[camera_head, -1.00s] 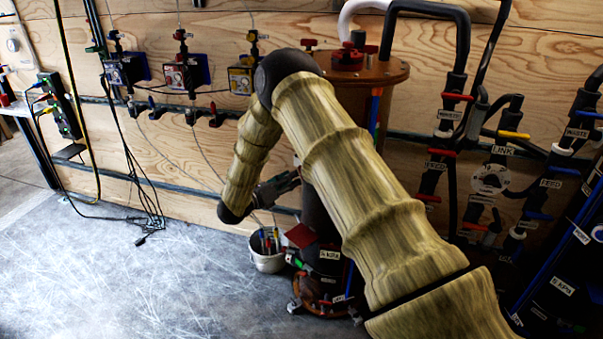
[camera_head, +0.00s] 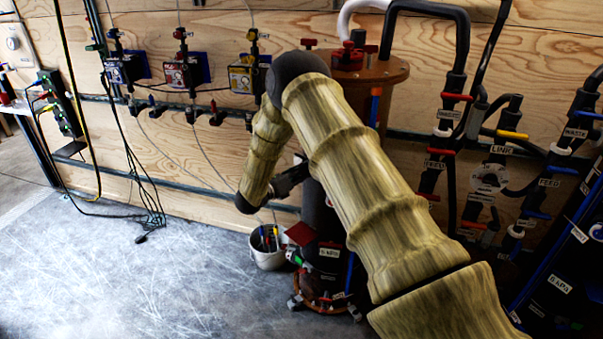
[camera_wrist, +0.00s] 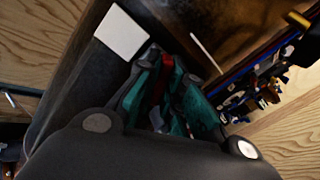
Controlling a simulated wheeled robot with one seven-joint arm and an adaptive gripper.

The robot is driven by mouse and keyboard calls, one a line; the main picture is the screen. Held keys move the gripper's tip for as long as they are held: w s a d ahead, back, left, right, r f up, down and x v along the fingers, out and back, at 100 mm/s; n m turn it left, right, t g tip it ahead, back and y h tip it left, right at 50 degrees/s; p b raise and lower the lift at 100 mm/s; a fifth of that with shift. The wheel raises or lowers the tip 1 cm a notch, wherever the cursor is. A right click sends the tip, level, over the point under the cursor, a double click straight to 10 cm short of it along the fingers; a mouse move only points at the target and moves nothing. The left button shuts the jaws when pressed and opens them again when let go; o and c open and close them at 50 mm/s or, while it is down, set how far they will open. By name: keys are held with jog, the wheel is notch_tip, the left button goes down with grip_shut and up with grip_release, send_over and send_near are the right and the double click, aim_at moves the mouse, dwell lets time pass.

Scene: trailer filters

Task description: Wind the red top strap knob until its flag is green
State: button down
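My gripper (camera_wrist: 163,70) shows in the wrist view with its two teal-tinted fingers drawn together around a narrow red piece (camera_wrist: 160,84), which looks like the red strap knob. Its far side is hidden by the fingers. In the head view my gripper (camera_head: 292,178) reaches right, to the upper part of a dark upright canister (camera_head: 320,211); the knob is not clear there, with my arm partly in front. A red plate (camera_head: 301,233) sticks out from the canister's left side. I cannot tell whether it is the flag, and I see no green flag.
A white bucket (camera_head: 268,259) of tools stands left of the canister. A brown vessel (camera_head: 385,73) with red knobs on its lid stands behind my arm. Labelled pipes and valves (camera_head: 437,160) fill the right. The grey floor (camera_head: 130,285) at left is clear apart from cables.

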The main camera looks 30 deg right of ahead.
jog(key=shift+f, duration=0.1)
dwell(0.3)
jog(key=shift+n+b, duration=1.65)
jog(key=shift+n, duration=1.15)
jog(key=c, duration=1.5)
grip_release()
jog(key=shift+a, duration=0.15)
jog(key=a, duration=0.4)
jog(key=s+a, duration=0.1)
jog(key=a, duration=0.2)
jog(key=s+a, duration=0.1)
jog(key=a, duration=0.3)
jog(key=shift+s+a, duration=0.1)
jog(key=shift+a, duration=0.2)
